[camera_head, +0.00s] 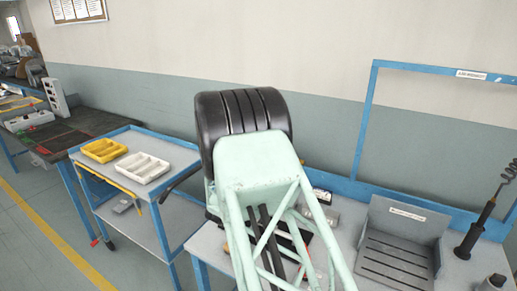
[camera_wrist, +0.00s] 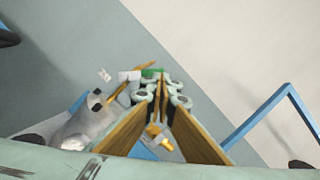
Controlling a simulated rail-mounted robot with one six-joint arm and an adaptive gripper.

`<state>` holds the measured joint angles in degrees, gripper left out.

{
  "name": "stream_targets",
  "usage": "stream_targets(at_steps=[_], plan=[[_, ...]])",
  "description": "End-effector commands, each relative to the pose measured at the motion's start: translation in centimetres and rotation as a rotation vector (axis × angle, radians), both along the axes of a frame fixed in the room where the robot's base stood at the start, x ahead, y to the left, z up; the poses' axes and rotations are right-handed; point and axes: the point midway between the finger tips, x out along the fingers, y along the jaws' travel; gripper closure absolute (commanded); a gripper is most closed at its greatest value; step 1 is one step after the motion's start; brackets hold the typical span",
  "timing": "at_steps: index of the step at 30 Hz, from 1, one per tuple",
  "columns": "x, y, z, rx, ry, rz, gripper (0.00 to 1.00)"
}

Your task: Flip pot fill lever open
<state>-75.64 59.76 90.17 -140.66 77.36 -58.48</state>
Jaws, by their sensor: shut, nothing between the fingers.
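In the wrist view my gripper (camera_wrist: 158,88) is shut, its two long tan fingers meeting at the tips with nothing between them. A rounded grey metal body (camera_wrist: 92,122) shows to the left of the fingers. An orange-yellow bar (camera_wrist: 122,88) slants up from beside it, near a small white piece. A smaller yellow part (camera_wrist: 155,132) shows through the gap behind the fingertips. I cannot tell for sure which of these is the pot fill lever, or whether the fingers touch anything. In the head view my own arm hides the gripper and the lever.
A blue-framed bench holds a slotted grey fixture (camera_head: 395,262) and a dark upright tool (camera_head: 478,230) with a coiled cord. At left a blue cart carries a yellow tray (camera_head: 104,150) and a white tray (camera_head: 142,167). A blue post frame (camera_head: 366,120) rises behind the bench.

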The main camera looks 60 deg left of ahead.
Motion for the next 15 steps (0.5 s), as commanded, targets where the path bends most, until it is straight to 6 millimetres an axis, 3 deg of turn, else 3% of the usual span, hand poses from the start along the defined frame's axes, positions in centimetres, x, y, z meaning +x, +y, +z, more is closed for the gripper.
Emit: stream_targets(at_steps=[15], plan=[[0.83, -0.22, 0.52, 0.004, 0.000, -0.009, 1.00]])
